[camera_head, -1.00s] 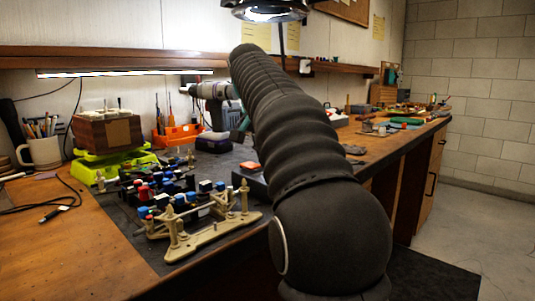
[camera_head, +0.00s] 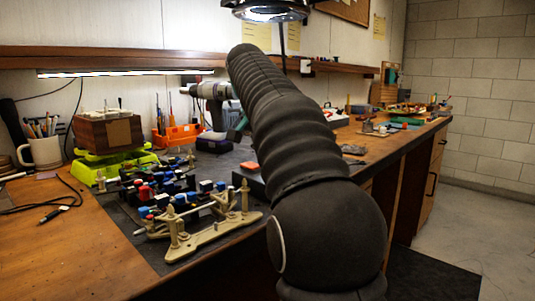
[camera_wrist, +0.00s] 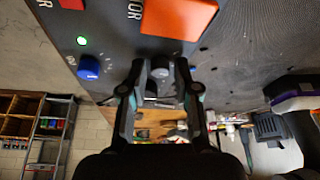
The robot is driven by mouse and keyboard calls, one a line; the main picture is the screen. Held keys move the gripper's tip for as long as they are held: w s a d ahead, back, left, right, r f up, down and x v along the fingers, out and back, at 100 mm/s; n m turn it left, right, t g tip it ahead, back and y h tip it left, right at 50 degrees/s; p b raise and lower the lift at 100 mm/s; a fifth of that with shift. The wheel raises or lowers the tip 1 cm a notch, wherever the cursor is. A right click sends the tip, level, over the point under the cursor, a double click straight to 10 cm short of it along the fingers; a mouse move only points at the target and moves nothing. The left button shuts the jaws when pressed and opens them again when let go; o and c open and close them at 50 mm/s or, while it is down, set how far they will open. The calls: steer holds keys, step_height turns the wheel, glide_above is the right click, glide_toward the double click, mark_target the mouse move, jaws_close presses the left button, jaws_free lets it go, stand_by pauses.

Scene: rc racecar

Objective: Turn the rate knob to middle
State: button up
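In the wrist view a dark control panel (camera_wrist: 112,28) fills the upper part, upside down. A blue knob (camera_wrist: 88,67) with small marks around it sits left of my gripper, near a lit green lamp (camera_wrist: 82,41). A dark grey round knob (camera_wrist: 160,66) shows between the fingers of my gripper (camera_wrist: 159,70). The fingers are open, with a gap on both sides of it. I cannot read which knob is labelled rate. In the head view the panel box (camera_head: 247,178) is partly behind my arm, its knobs not discernible, and my gripper is hidden.
A large orange button (camera_wrist: 178,18) and a red part (camera_wrist: 70,4) are on the panel. A beige metal rig (camera_head: 210,235) and several small coloured parts are left of my arm.

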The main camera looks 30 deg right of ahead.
steer(key=shift+r, duration=0.1)
steer(key=v, duration=0.7)
steer(key=shift+r, duration=0.2)
stand_by(0.4)
